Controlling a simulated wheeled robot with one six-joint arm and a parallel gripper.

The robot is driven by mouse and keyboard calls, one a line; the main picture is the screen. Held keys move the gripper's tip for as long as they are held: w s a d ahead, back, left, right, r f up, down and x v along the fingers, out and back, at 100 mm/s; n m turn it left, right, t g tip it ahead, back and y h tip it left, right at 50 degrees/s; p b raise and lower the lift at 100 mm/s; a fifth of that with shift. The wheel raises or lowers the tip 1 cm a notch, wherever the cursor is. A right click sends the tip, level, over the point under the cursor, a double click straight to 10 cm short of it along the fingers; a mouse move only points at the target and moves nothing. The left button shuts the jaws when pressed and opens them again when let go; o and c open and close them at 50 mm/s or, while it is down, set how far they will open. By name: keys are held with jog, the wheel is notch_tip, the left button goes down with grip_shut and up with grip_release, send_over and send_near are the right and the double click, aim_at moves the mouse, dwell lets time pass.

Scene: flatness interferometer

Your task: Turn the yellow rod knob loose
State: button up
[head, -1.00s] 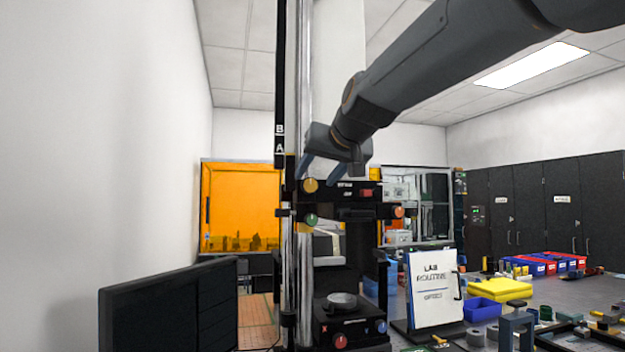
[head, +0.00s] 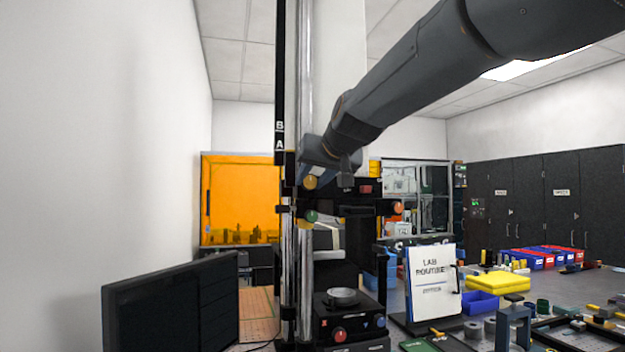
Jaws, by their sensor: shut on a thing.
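The yellow rod knob (head: 310,182) is a small round knob on the black carriage (head: 350,190) of the upright instrument, next to its shiny column. My gripper (head: 312,178) comes in from the upper right and is shut on the yellow knob. My wrist covers part of the carriage top and the finger tips are partly hidden. A green knob (head: 311,216) sits just below on the column side, and an orange knob (head: 397,207) sits at the carriage's right. The column (head: 306,90) with a black scale marked A and B rises above.
Below the carriage is a round stage (head: 342,297) over a base with a red knob (head: 339,335) and a blue knob (head: 380,321). A dark monitor (head: 170,305) stands at left. A sign (head: 433,285) and bench parts crowd the right.

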jog(key=shift+f+b, duration=0.1)
jog(key=shift+b, duration=0.45)
jog(key=m+b, duration=0.1)
jog(key=b, duration=0.1)
jog(key=y+b, duration=0.1)
jog(key=b, duration=0.1)
jog(key=shift+w+d+f+m+b, duration=0.1)
jog(key=shift+d+f+m+b, duration=0.1)
jog(key=shift+m+b, duration=0.15)
jog(key=m+y+b, duration=0.1)
jog(key=m+b, duration=0.1)
jog(key=b, duration=0.2)
jog(key=m+y+b, duration=0.1)
jog(key=m+b, duration=0.1)
jog(key=b, duration=0.3)
jog(key=shift+d+f+y, duration=0.15)
jog(key=shift+y, duration=0.25)
jog(key=m+y+b, duration=0.1)
jog(key=m+b, duration=0.1)
jog(key=b, duration=0.1)
jog(key=m+b, duration=0.2)
jog(key=b, duration=0.1)
jog(key=shift+f+t+y, duration=0.15)
jog(key=shift+t+y, duration=0.25)
jog(key=m+t+y+b, duration=0.1)
jog(key=m+b, duration=0.3)
jog(key=shift+b, duration=0.35)
jog(key=o, duration=1)
jog(key=shift+o, duration=0.2)
